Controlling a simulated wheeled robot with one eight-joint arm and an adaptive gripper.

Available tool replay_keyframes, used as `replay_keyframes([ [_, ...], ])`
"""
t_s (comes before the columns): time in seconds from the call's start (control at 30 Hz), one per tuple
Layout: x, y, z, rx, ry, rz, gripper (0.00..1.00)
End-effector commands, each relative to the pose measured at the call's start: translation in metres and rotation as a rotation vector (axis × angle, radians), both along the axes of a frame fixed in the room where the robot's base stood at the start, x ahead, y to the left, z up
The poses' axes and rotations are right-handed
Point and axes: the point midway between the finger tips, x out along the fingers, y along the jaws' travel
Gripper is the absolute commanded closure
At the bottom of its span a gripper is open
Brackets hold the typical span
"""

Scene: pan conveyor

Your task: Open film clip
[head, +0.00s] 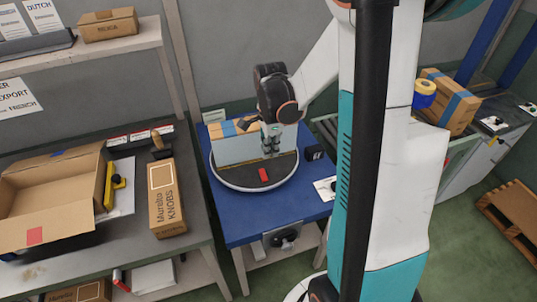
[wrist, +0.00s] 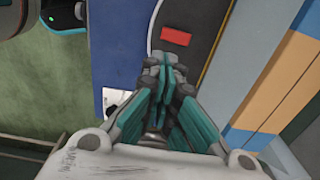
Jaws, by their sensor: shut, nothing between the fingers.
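A small red piece (head: 264,174) lies on the dark round turntable (head: 233,180), in front of a pale box (head: 235,150); it may be the film clip. It also shows in the wrist view (wrist: 176,36), just beyond my fingertips. I cannot tell whether it is open or shut. My gripper (head: 271,153) points down over the turntable, close to the front face of the box and behind the red piece. Its teal fingers (wrist: 165,78) are closed together and empty, apart from the red piece.
The turntable stands on a blue table (head: 230,228). A small black device (head: 314,152) sits at its right. On the left bench are an open carton (head: 75,200) and a Muralto Knobs box (head: 167,200). A blue-taped box (head: 450,103) stands on the right bench.

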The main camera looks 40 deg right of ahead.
Motion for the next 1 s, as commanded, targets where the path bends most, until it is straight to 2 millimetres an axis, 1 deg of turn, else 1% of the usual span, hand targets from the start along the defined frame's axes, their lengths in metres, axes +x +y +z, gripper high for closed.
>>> replay_keyframes([
  [0.03, -0.001, 0.0, 0.009, 0.0, 0.0, 0.0, 1.0],
  [0.2, -0.004, 0.001, 0.022, 0.0, 0.0, 0.0, 1.0],
  [0.87, -0.004, 0.002, 0.025, -0.001, -0.003, 0.004, 1.0],
  [0.93, -0.002, 0.005, 0.029, -0.006, -0.016, 0.029, 1.0],
  [1.0, 0.005, 0.012, 0.04, -0.019, -0.047, 0.089, 1.0],
])
